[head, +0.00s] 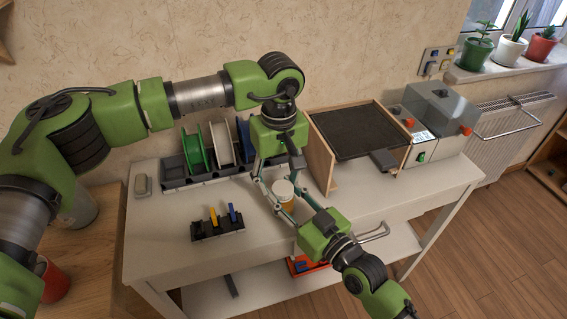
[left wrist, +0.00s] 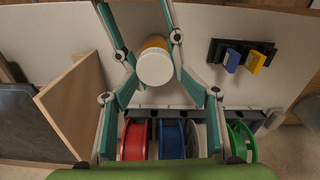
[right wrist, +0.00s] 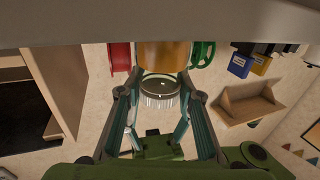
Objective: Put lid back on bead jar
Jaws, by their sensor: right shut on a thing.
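The white lid (head: 283,187) is above the orange bead jar (head: 288,206). In the left wrist view the lid (left wrist: 155,67) covers most of the jar (left wrist: 154,43). In the right wrist view the lid's grey underside and ribbed side (right wrist: 160,92) show, seemingly just clear of the jar (right wrist: 163,56). My left gripper (head: 281,178) comes from above with its fingers closed about the lid's sides. My right gripper (head: 281,200) comes from the front right and is shut on the jar body. The jar's base is hidden, so I cannot tell whether it touches the table.
Spools (head: 195,150) stand in a dark rack behind. A small holder with coloured tabs (head: 218,222) is at left on the white table (head: 160,255). A wooden-sided stand (head: 320,160) and a grey machine (head: 440,118) are at right. The table front is mostly clear.

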